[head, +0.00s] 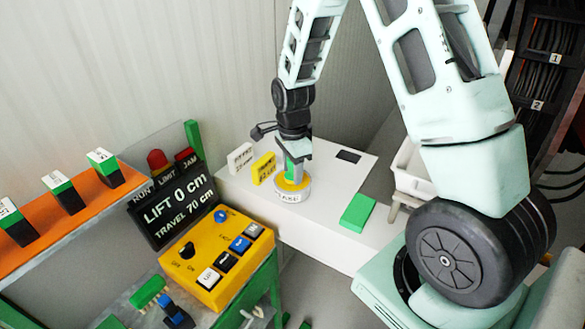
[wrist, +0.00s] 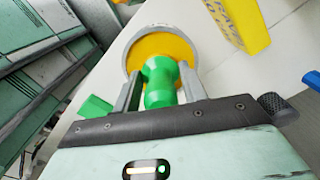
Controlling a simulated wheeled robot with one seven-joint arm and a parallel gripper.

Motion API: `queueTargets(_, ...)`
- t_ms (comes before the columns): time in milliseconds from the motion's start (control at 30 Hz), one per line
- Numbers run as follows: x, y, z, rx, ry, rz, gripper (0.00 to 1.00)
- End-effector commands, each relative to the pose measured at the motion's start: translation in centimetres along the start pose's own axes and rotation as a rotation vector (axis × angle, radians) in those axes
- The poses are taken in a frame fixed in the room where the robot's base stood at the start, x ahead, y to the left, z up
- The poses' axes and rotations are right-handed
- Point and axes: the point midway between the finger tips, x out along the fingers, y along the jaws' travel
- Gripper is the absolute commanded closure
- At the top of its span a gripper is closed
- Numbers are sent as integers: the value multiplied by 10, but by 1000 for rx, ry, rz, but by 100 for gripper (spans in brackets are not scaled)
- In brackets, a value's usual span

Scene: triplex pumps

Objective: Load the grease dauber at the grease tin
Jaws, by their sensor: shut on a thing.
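The grease tin (head: 291,194) is a round, low white tin with a dark label and yellow grease, standing on the white bench top. In the wrist view the tin (wrist: 134,54) shows as a grey rim around yellow grease. My gripper (head: 293,160) is directly above the tin, pointing down. It is shut on the green grease dauber (wrist: 160,80), whose green body shows between the two fingers in the wrist view. The dauber (head: 291,172) reaches down to the grease; its lower tip is hidden, so I cannot tell how deep it sits.
Behind the tin stand a yellow sign (head: 264,168) and a white sign (head: 240,158). A green block (head: 357,211) lies to the right on the bench. A yellow control box (head: 215,262) and a lift display (head: 172,208) stand at the left. A white tray (head: 411,172) is at the right.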

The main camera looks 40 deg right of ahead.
Motion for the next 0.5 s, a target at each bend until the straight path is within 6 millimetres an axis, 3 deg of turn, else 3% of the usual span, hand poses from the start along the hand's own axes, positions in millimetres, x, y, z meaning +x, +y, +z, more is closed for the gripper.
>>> queueTargets(233,-1,1,0,0,1,3,76)
queueTargets(500,-22,0,0,0,0,2,76)
